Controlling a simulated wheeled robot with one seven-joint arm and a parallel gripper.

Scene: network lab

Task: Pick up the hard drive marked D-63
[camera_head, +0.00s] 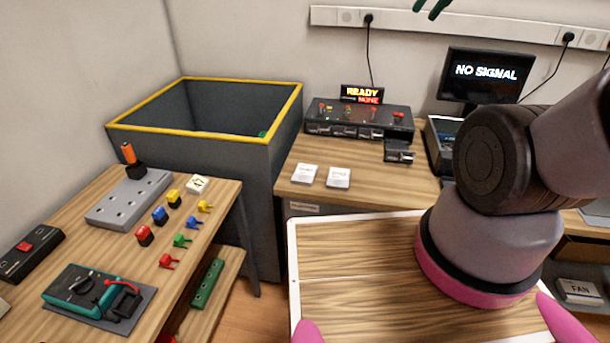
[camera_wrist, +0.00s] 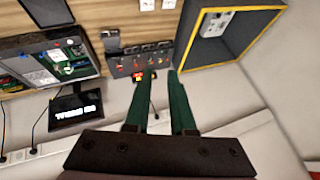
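Two flat drives with white labels, a left one (camera_head: 305,174) and a right one (camera_head: 339,178), lie side by side on the wooden desk. They also show at the top edge of the wrist view, left (camera_wrist: 147,4) and right (camera_wrist: 169,4). A dark unit (camera_head: 398,151) sits right of them by a black dock (camera_head: 358,120) with several filled slots. The markings are too small to read, so I cannot tell which is D-63. My gripper (camera_wrist: 156,80) is open and empty, its green fingers apart. Its tips (camera_head: 429,8) show high at the wall, well above the desk.
A grey bin with a yellow rim (camera_head: 205,133) stands left of the desk. A side table (camera_head: 110,213) holds tools and connectors. A white-edged wooden tray (camera_head: 292,262) is in front. A monitor (camera_head: 487,75) stands behind my arm. The desk before the two drives is clear.

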